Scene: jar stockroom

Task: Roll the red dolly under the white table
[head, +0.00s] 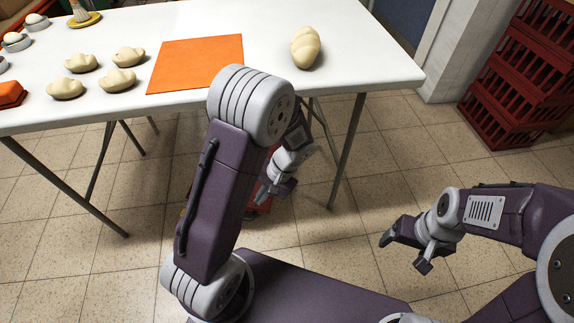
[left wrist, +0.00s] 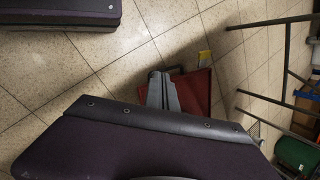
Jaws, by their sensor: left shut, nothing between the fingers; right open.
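The white table (head: 200,20) spans the top left of the head view on thin metal legs. The red dolly (head: 264,205) is low on the floor by the table's near side, mostly hidden behind my left arm. In the left wrist view a red part of the dolly (left wrist: 200,88) shows just beyond my left fingers. My left gripper (head: 272,190) is shut and empty, over or beside the dolly; whether it touches cannot be told. Its fingers (left wrist: 162,88) show in the wrist view. My right gripper (head: 404,253) is open and empty above the floor at the right.
Dough pieces (head: 119,80), an orange mat (head: 197,62) and a loaf (head: 305,47) lie on the table. Table legs (head: 348,150) stand near the dolly. Red crates (head: 520,85) are stacked at the upper right. The tiled floor between is clear.

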